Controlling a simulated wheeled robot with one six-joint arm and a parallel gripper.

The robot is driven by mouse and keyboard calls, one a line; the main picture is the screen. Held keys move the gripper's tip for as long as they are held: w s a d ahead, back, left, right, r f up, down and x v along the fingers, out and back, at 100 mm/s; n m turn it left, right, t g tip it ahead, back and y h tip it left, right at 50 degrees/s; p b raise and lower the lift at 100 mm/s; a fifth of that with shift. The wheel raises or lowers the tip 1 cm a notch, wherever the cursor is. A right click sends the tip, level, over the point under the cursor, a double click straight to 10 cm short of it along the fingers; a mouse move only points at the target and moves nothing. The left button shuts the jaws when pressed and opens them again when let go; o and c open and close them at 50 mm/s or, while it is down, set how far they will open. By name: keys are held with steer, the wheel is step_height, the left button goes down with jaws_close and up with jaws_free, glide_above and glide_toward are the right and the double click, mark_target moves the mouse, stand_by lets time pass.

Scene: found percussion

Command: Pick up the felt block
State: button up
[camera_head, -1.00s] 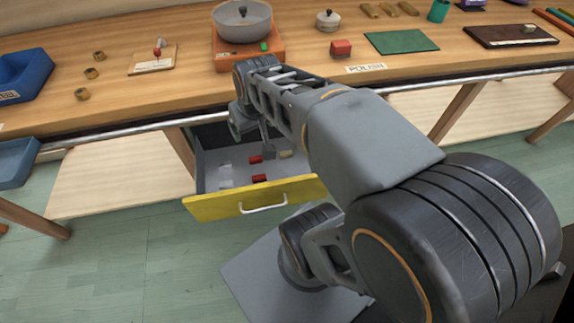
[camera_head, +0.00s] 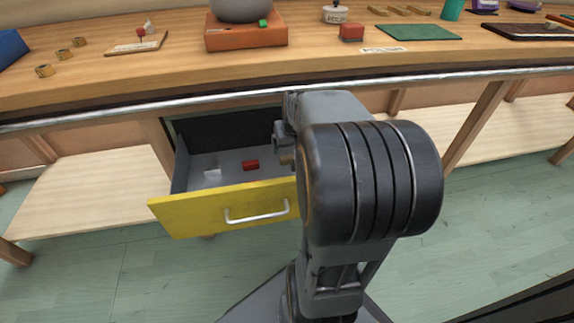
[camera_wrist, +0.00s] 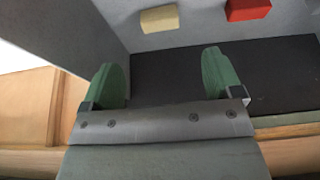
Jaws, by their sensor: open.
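A pale yellow block (camera_wrist: 159,19) lies on the grey drawer floor near the top of the wrist view; it may be the felt block, but I cannot confirm the material. A red block (camera_wrist: 247,9) lies to its right, cut by the frame edge. The red block also shows in the head view (camera_head: 250,165), inside the open drawer with the yellow front (camera_head: 190,213). My gripper (camera_wrist: 163,78) has two green fingertips spread apart with nothing between them, and both blocks are beyond them. In the head view my arm hides most of my gripper and the drawer's right side.
A whitish piece (camera_head: 212,171) lies in the drawer's left part. The bench's metal rail (camera_head: 130,108) runs above the drawer.

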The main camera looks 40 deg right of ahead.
mark_target(288, 157)
steer(key=shift+b+x, duration=2.2)
steer(key=shift+x, duration=2.45)
steer(key=shift+r, duration=0.1)
steer(key=shift+c, duration=0.2)
steer(key=c, duration=1)
steer(key=shift+o, duration=0.2)
